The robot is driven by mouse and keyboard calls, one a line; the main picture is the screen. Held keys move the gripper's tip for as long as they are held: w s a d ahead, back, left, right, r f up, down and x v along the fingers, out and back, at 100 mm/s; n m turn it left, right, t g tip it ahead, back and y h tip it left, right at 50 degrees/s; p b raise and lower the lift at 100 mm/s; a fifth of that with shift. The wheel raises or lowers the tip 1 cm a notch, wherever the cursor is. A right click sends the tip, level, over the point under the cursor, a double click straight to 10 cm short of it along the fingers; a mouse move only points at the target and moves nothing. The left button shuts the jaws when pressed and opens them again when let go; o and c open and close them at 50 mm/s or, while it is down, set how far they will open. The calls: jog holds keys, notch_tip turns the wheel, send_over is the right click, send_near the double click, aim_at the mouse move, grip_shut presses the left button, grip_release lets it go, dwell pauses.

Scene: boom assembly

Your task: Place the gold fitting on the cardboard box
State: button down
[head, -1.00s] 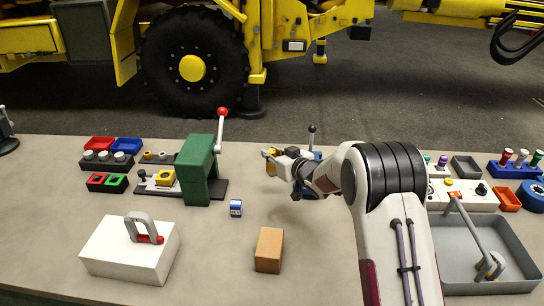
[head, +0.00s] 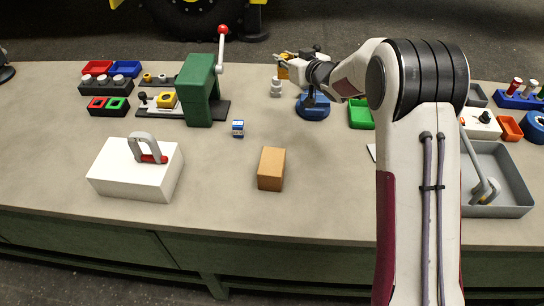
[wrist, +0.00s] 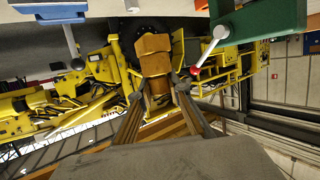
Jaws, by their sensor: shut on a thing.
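The gold fitting (head: 283,71) is in my gripper (head: 281,59), above the far part of the bench. In the wrist view the gold fitting (wrist: 154,50) shows as a blocky gold-brown piece between the two fingers of my gripper (wrist: 156,82), which is shut on it. The cardboard box (head: 271,168) is a small brown block on the bare middle front of the bench, well nearer than my gripper and apart from it. Its visible top is empty.
A green press (head: 199,92) with a red-knobbed lever (head: 222,45) stands left of my gripper. A small grey fitting (head: 276,88) and a blue round base (head: 313,107) are close below it. A white block (head: 135,171) with a handle, and a small blue item (head: 238,129), flank open bench.

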jog(key=s+d+r, duration=0.2)
jog(key=s+r, duration=0.1)
jog(key=s, duration=0.2)
jog(key=n+g+y, duration=0.4)
send_over(272, 161)
jog(key=shift+f, duration=0.45)
jog(key=shift+f, duration=2.95)
jog(key=shift+f, duration=2.05)
jog(key=shift+f, duration=0.15)
